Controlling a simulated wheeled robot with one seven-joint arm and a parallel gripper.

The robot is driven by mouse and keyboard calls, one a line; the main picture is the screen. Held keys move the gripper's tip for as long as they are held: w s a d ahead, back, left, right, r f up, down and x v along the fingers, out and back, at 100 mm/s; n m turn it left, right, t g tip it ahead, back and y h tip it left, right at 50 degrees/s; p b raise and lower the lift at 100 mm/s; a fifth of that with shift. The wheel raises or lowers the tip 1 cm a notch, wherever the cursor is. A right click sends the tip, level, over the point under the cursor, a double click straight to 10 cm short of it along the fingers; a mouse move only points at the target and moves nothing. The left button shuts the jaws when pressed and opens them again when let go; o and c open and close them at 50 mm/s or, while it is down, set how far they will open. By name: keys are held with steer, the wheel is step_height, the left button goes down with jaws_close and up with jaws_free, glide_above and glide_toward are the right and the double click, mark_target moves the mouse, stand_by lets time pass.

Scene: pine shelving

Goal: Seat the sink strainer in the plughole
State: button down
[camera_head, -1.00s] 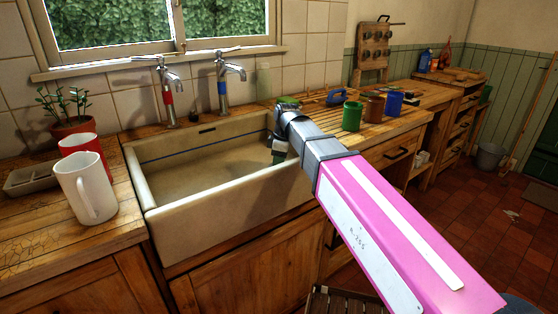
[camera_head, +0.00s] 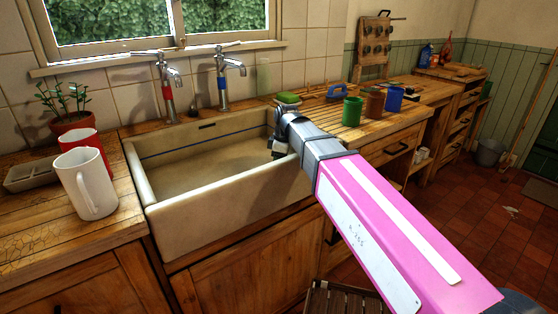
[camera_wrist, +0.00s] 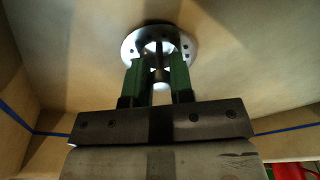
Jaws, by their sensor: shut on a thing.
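The sink strainer (camera_wrist: 158,62) shows in the wrist view as a grey upright stem, with a round pale metal part with small dark holes around it. My gripper (camera_wrist: 159,68) is shut on the stem between its two green fingers. The plughole is at the same spot on the sink floor; I cannot tell its rim from the strainer's, nor whether the strainer is seated or just above. In the head view, my gripper reaches down into the right end of the cream sink (camera_head: 215,215); the strainer and plughole are hidden there.
Two taps (camera_head: 168,90) stand behind the sink. A white mug (camera_head: 82,185) and a red mug (camera_head: 80,143) stand on the left counter. A green-topped sponge (camera_head: 288,99) lies by the sink's back right corner. Coloured cups (camera_head: 352,112) stand on the right counter.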

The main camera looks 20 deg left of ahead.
steer(key=c, duration=0.9)
jaws_free()
steer(key=shift+r, duration=0.1)
step_height(320, 180, up, 10)
steer(key=d, duration=0.1)
steer(key=shift+d+r, duration=0.2)
steer(key=shift+d, duration=0.1)
steer(key=shift+w, duration=0.1)
